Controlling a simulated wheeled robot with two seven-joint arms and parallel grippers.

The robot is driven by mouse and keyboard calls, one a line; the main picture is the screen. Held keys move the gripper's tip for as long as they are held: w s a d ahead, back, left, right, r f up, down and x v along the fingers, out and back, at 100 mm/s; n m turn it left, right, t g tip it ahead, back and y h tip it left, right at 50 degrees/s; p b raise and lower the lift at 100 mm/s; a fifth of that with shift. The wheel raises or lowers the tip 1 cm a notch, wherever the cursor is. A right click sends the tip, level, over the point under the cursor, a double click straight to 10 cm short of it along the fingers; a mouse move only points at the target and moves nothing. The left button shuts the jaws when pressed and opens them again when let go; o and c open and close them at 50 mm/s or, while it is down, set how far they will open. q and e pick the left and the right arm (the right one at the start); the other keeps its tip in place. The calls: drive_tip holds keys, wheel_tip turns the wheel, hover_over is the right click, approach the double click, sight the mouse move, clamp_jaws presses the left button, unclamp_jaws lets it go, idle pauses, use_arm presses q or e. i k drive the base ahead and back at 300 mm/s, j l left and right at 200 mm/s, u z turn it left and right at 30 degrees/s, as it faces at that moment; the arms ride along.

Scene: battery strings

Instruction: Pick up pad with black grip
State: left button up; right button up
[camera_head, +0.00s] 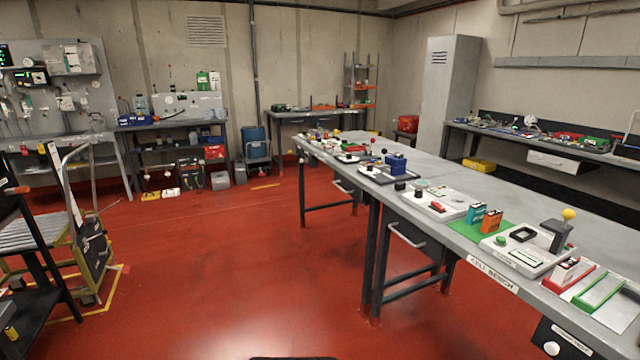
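No pad with a black grip can be picked out for certain at this distance. The long grey bench (470,275) labelled "CELL BENCH" runs along the right and carries several small items. Near its front, a white unit (513,257) has a black square frame, a green button and a dark upright part with a yellow knob (568,214). A teal block (476,213) and an orange block (491,222) stand on a green mat (463,229). A small black block (400,186) lies farther back, near a blue block (396,163). Neither gripper is in view.
A white panel with a red button (438,207) and red and green trays (597,292) also sit on the bench. Workbenches and a locker (448,95) line the walls. The red floor (215,255) between is open.

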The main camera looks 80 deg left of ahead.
sight(399, 187)
drive_tip(key=u, duration=1.95)
